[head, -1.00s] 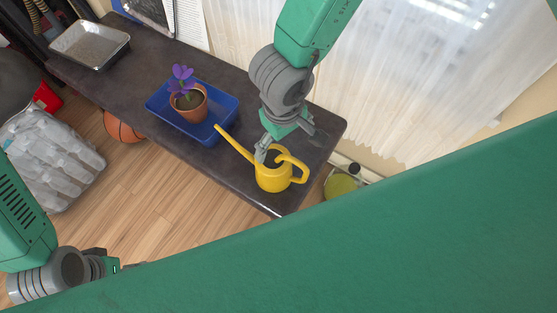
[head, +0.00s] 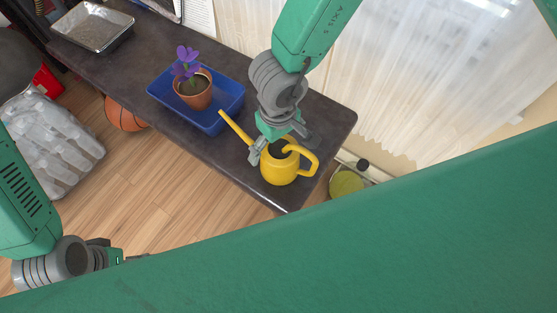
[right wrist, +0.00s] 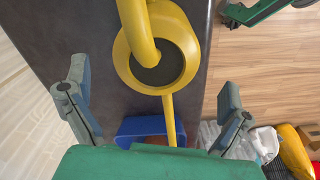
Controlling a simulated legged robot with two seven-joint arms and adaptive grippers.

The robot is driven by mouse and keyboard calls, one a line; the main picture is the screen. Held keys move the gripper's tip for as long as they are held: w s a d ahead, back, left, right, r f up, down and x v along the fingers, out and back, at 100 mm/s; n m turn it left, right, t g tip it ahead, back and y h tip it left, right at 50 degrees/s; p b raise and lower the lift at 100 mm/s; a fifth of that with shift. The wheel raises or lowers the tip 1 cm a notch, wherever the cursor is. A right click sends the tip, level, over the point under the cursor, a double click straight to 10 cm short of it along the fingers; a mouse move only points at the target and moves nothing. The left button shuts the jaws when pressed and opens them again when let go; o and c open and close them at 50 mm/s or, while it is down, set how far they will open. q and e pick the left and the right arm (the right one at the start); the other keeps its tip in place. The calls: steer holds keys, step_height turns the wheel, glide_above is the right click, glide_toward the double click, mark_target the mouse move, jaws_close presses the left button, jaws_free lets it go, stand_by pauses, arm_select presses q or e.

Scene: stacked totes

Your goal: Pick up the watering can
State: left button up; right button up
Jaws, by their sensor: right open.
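The yellow watering can (head: 279,170) stands upright near the right end of the dark table, its long spout pointing up-left and its handle to the right. My right gripper (head: 279,148) is open at the can's top, one finger left of the body and the other behind it. In the right wrist view the can (right wrist: 122,60) lies between the two spread fingers of the gripper (right wrist: 155,88), with gaps on both sides. No grip on the can shows. My left gripper (head: 117,256) is low at the left, partly hidden by my green body; its jaws are unclear.
A blue tray (head: 222,122) with a potted purple flower (head: 194,90) sits left of the can, near the spout. A metal tray (head: 92,27) lies at the table's far left. The table (head: 140,70) ends just right of the can. A curtain (head: 420,80) hangs behind.

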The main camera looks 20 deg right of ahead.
mark_target(279, 148)
steer(key=f, duration=0.1)
steer(key=f+b, duration=0.2)
steer(key=f, duration=0.1)
steer(key=shift+d+f, duration=0.1)
steer(key=shift+d, duration=0.25)
steer(key=shift+c, duration=0.5)
steer(key=shift+a, duration=0.2)
steer(key=c, duration=1.5)
steer(key=shift+r, duration=0.2)
step_height(279, 148, up, 10)
steer(key=p, duration=0.5)
steer(key=shift+f, duration=0.1)
